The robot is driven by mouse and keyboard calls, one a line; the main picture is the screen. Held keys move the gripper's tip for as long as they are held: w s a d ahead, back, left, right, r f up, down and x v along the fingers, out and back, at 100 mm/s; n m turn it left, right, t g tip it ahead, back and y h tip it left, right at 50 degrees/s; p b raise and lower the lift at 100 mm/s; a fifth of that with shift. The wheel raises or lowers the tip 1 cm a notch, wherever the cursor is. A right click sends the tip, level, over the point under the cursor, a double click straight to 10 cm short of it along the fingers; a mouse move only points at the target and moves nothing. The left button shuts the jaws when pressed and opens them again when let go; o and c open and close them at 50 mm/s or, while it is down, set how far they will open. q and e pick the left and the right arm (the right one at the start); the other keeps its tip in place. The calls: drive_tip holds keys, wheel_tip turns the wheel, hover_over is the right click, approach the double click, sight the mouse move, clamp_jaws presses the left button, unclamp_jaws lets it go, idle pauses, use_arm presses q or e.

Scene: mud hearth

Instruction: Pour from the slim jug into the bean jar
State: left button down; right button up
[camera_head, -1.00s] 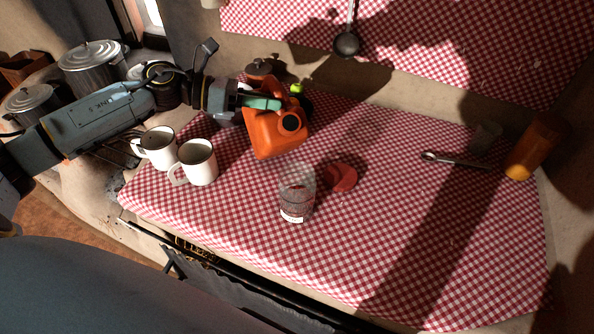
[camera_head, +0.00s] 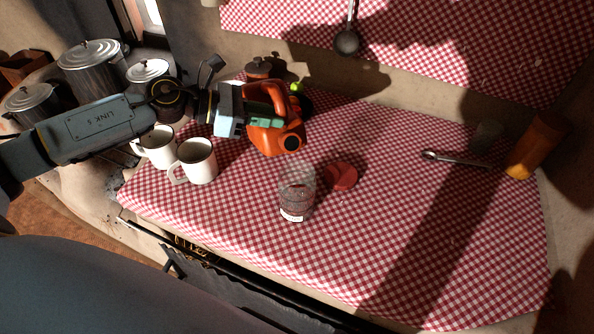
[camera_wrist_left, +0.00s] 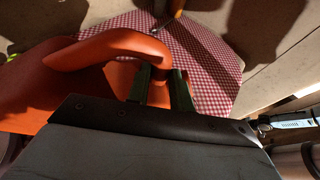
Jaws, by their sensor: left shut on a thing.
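My left gripper (camera_head: 266,121) is shut on the handle side of the orange jug (camera_head: 266,139) and holds it above the cloth, behind the bean jar. The jug is tilted, and its dark round mouth faces the front right. The jug also fills the left of the left wrist view (camera_wrist_left: 60,85), with the gripper's fingers (camera_wrist_left: 165,82) at its handle. The bean jar (camera_head: 297,192) is clear glass with a pale label low on its side. It stands upright and apart from the jug. I cannot make out its contents. My right gripper is not in view.
Two white mugs (camera_head: 197,162) stand left of the jar. A red round piece (camera_head: 341,176) lies just right of the jar. The checkered cloth (camera_head: 400,235) is clear at front right.

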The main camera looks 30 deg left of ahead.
use_arm(q)
drive_tip(key=shift+r, duration=0.1)
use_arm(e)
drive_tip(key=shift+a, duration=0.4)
use_arm(q)
drive_tip(key=shift+d+m, duration=0.1)
drive_tip(key=shift+m, duration=0.3)
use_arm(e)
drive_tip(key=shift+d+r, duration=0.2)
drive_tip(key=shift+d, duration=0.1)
use_arm(q)
drive_tip(key=shift+s+d+m+t+y+p, duration=0.25)
drive_tip(key=shift+m+y+p, duration=0.3)
drive_tip(key=shift+p, duration=0.4)
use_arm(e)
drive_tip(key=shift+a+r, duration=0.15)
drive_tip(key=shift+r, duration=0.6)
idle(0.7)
